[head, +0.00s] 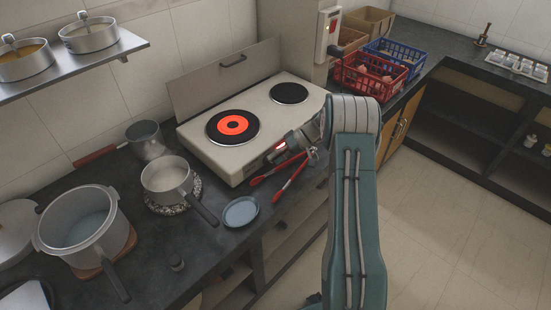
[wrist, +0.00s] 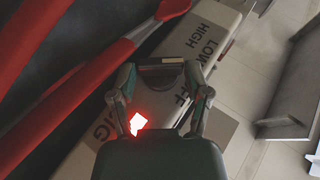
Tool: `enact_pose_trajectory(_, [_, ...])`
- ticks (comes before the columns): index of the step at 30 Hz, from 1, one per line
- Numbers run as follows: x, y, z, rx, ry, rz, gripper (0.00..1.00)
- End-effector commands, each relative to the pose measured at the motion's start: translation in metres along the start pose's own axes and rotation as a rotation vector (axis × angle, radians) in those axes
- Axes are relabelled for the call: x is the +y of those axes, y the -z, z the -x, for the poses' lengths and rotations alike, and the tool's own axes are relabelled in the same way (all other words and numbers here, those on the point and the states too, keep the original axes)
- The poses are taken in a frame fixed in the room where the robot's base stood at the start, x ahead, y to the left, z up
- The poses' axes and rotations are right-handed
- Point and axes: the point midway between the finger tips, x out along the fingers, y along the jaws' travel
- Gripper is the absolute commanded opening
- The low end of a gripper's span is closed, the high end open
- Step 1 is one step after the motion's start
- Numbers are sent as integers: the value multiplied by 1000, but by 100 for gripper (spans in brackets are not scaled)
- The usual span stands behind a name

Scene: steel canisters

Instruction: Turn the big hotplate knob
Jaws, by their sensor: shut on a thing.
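The white hotplate (head: 225,153) stands on the dark counter with its lid raised. Its large left burner (head: 233,126) glows orange-red; the small right burner (head: 290,93) is dark. My gripper (head: 283,150) is at the front panel, below and right of the large burner. In the wrist view, my gripper (wrist: 160,76) is shut on a dark knob (wrist: 161,63), a finger on each side. HIGH and LOW labels show on the panel (wrist: 207,40). A red light (wrist: 138,124) shines near the gripper. The knob's pointer is not readable.
Red-handled tongs (head: 290,178) lie on the counter just in front of the hotplate, close to my gripper. A pot (head: 167,178), a small blue dish (head: 240,211) and a large pressure pot (head: 85,222) stand left. A red basket (head: 368,82) stands right. The floor is clear.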

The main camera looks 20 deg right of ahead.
Motion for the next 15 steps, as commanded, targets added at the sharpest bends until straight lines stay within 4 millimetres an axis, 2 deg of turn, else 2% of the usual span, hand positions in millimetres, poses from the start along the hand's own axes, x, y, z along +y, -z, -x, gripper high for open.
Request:
enact_pose_trajectory(10, [2, 2, 1, 8, -6, 0, 15])
enact_pose_trajectory(11, [2, 2, 1, 9, -6, 0, 76])
enact_pose_trajectory(12, [2, 2, 1, 8, -6, 0, 94])
enact_pose_trajectory(13, [2, 2, 1, 8, -6, 0, 97])
enact_pose_trajectory(15, [1, 1, 1, 6, -4, -1, 97])
